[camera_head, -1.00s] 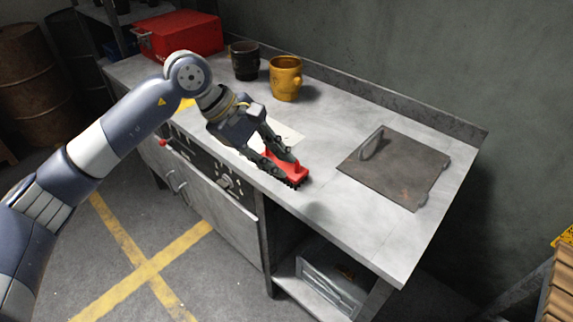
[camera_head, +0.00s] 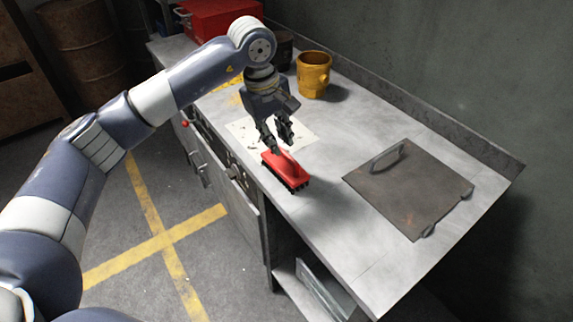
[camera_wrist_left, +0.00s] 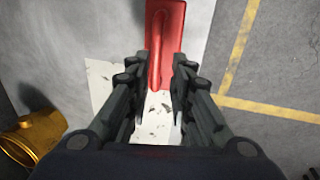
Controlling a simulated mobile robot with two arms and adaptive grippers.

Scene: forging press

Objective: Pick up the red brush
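The red brush (camera_head: 285,168) lies on the grey workbench near its front edge, dark bristles down. My left gripper (camera_head: 279,146) points down at the brush's far end, fingers apart. In the left wrist view the brush (camera_wrist_left: 166,40), with its long raised handle, runs upward from the fingertips. The left gripper's fingers (camera_wrist_left: 162,72) are on either side of its near end there, with nothing visibly clamped. Whether they touch the brush is unclear. My right gripper is not in view.
A white sheet (camera_head: 248,133) lies beside the gripper on the workbench (camera_head: 325,225). A yellow mug (camera_head: 313,76) and a red toolbox (camera_head: 222,17) stand farther back. A dark metal plate with handles (camera_head: 408,190) lies to the right, with clear bench between it and the brush.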

